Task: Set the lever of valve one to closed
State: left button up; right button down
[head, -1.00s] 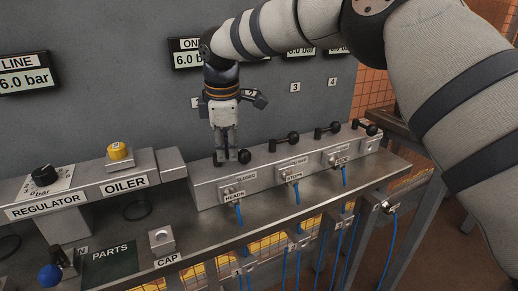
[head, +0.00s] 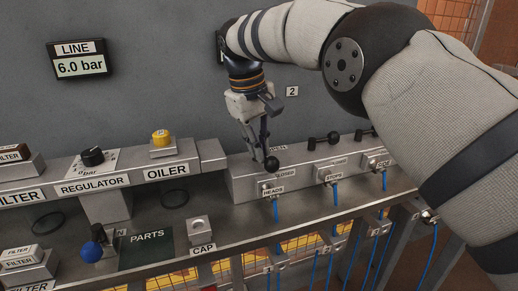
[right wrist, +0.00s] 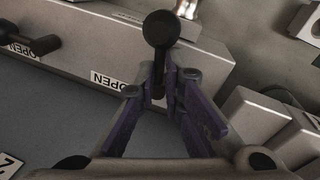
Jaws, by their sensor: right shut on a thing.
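Valve one, marked HEADS (head: 273,189), is at the left end of a grey valve block (head: 240,180). Its black ball-ended lever (head: 271,164) points toward the front of the block, near a partly covered CLOSED label (head: 286,173). My right gripper (head: 260,150) reaches down from above and is shut on the lever. In the right wrist view, the lever's shaft (right wrist: 158,68) stands between the purple-sided fingers, with the ball beyond the tips. An OPEN label (right wrist: 108,80) lies to the left there. My left gripper is not in view.
Other black levers, one by STOPS (head: 323,141) and one by SIDE (head: 365,134), stand to the right on the same block. The oiler (head: 163,142) and regulator knob (head: 92,157) stand to the left. Blue hoses hang in front. A wall rises behind.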

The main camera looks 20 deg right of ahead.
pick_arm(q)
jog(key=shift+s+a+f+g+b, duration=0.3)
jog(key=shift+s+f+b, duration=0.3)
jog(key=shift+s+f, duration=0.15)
pick_arm(e)
jog(key=shift+w+a+m+g, duration=0.15)
jog(key=shift+m+g, duration=0.15)
jog(key=shift+m, duration=1.3)
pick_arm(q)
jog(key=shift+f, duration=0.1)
pick_arm(e)
jog(key=c, duration=1.7)
grip_release()
jog(key=shift+f, duration=0.1)
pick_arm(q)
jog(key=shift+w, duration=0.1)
